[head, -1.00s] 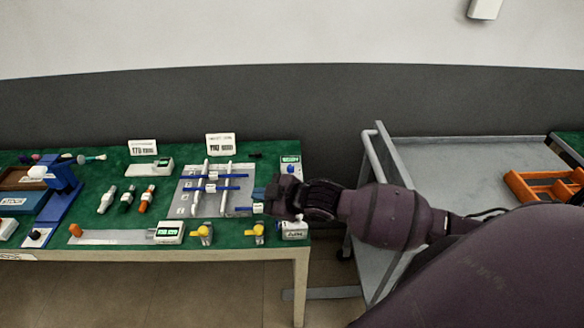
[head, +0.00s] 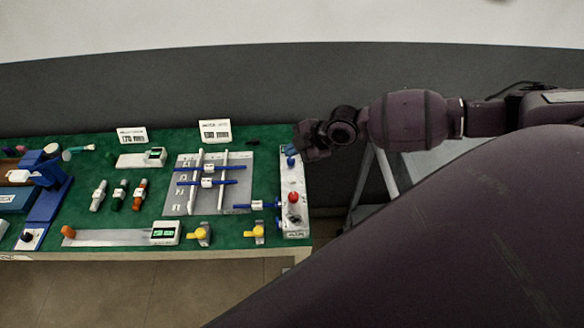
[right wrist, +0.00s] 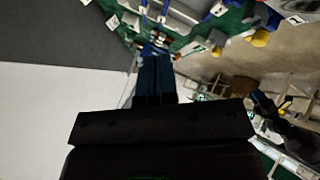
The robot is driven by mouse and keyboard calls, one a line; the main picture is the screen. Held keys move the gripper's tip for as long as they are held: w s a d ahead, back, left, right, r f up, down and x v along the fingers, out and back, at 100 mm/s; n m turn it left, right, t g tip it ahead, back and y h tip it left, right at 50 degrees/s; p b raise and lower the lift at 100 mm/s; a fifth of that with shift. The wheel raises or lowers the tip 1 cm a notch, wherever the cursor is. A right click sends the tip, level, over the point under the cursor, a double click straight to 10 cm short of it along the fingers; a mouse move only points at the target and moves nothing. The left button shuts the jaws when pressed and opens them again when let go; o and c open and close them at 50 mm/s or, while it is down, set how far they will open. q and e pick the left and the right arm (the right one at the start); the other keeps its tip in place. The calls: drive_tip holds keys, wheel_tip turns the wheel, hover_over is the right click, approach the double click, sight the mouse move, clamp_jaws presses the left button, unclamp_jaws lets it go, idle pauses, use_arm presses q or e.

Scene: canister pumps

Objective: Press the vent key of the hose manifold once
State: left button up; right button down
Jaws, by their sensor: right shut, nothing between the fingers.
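A narrow white panel (head: 294,215) stands at the right end of the green-topped table, with a red round knob (head: 294,197) on it. I take it for the hose manifold; I cannot read any label for the vent key. My right gripper (head: 290,151) is over the far end of this panel, its blue fingers shut and empty. A small blue part shows just below the fingertips; I cannot tell whether they touch it. In the right wrist view the shut fingers (right wrist: 157,62) point at the table's equipment.
A grey plate (head: 184,202) with white rails and blue rods lies left of the panel. Two yellow-handled valves (head: 199,234) stand at the front edge. A grey cart (head: 432,163) stands right of the table, partly behind my right arm.

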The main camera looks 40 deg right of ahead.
drive_tip(key=b, duration=0.3)
hover_over(293, 180)
wheel_tip(293, 180, down, 7)
drive_tip(key=shift+a+f, duration=0.1)
drive_tip(key=shift+f+b, duration=0.75)
drive_tip(key=shift+f, duration=0.1)
use_arm(q)
drive_tip(key=shift+w+d+f+t, duration=0.15)
drive_tip(key=shift+w+f, duration=0.3)
drive_tip(key=shift+f, duration=0.1)
drive_tip(key=shift+w+d+f+t, duration=0.1)
drive_tip(key=shift+w+f+t, duration=0.05)
drive_tip(key=shift+w+f, duration=0.35)
drive_tip(key=shift+s+f, duration=0.1)
drive_tip(key=shift+f, duration=0.1)
use_arm(e)
drive_tip(key=shift+f, duration=0.15)
idle(0.5)
use_arm(q)
drive_tip(key=shift+f+b, duration=0.3)
drive_tip(key=shift+b, duration=0.15)
use_arm(e)
drive_tip(key=shift+f, duration=0.3)
